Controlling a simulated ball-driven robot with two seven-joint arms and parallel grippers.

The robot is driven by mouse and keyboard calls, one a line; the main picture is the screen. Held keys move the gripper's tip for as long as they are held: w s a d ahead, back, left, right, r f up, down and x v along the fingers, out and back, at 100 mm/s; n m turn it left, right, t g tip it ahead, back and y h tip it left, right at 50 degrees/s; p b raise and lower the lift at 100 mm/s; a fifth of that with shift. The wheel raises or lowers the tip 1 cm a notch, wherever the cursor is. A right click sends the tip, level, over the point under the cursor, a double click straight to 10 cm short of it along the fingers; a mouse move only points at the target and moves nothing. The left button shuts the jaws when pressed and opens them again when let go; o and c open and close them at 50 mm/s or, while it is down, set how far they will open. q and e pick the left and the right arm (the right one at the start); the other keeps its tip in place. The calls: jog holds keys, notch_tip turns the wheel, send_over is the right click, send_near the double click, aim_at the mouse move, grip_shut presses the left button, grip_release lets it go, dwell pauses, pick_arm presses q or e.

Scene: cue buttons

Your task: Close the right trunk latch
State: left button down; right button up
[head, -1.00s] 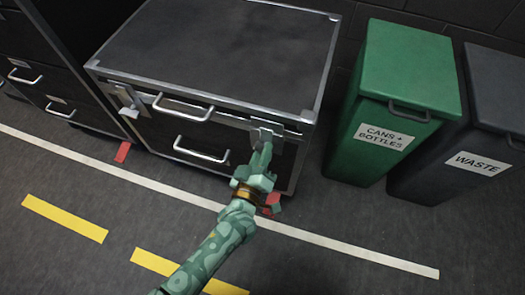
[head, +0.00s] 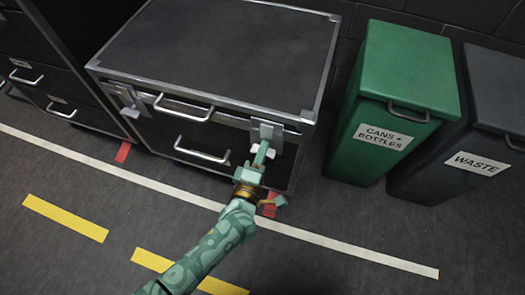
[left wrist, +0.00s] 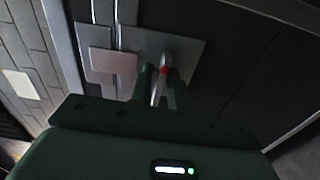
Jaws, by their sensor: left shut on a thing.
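The dark trunk (head: 215,60) with metal edges stands with its lid down. Its right latch (head: 267,132) is a metal plate on the upper right of the front. A pale latch piece (head: 268,152) sticks out below that plate. My left gripper (head: 260,158) is at this piece, its fingers shut on it. In the left wrist view the fingers (left wrist: 160,85) close around a thin part with a red spot, in front of the latch plate (left wrist: 190,50). The fingers partly hide the latch. The left latch (head: 127,98) is at the trunk's other front corner. My right gripper is out of view.
Two metal handles (head: 184,106) (head: 202,151) stick out from the trunk's front, left of my gripper. A green bin (head: 400,85) and a dark waste bin (head: 490,110) stand to the right. The floor in front is clear, with painted lines.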

pick_arm(q)
jog(key=shift+f+n, duration=0.15)
jog(key=shift+n, duration=0.15)
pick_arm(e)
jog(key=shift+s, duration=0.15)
pick_arm(q)
jog(key=c, duration=1.6)
grip_release()
jog(key=shift+o, duration=0.2)
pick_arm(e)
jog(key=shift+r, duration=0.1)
